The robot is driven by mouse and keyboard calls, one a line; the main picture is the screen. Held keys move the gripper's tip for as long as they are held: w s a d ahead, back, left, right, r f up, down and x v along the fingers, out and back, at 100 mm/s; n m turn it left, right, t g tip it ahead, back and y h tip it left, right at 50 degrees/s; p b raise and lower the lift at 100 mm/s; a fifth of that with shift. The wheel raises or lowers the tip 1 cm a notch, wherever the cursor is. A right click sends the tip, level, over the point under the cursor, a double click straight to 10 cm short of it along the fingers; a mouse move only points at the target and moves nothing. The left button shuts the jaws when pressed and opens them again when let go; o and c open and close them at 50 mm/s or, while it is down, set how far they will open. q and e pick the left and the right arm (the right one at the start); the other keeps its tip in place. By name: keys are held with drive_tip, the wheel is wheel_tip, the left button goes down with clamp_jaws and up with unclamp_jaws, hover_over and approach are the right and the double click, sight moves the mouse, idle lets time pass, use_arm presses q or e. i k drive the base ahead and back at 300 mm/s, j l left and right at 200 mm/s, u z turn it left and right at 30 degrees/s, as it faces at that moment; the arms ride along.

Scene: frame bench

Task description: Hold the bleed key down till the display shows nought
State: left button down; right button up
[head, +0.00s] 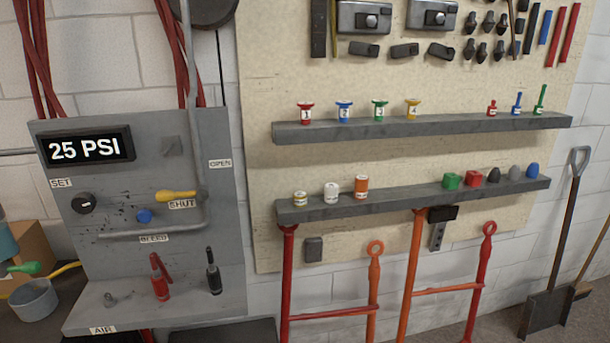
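The display (86,148) on the grey panel reads 25 PSI. Below it, a blue round key (144,216) sits just above the BLEED label (154,239). Nothing covers or touches this key. A yellow lever (177,196) lies roughly level at the SHUT label (182,204). A black knob (83,203) is at the left, under the SET label (61,183). Neither of my grippers shows in the head view.
The panel's lower ledge (120,313) holds a red tool (160,278) and a black tool (213,272). A grey pipe (150,231) runs close below the blue key. Two shelves (420,127) with small coloured items are at the right. The space before the panel looks clear.

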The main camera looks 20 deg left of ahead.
sight(145, 216)
drive_tip(key=u, duration=1.45)
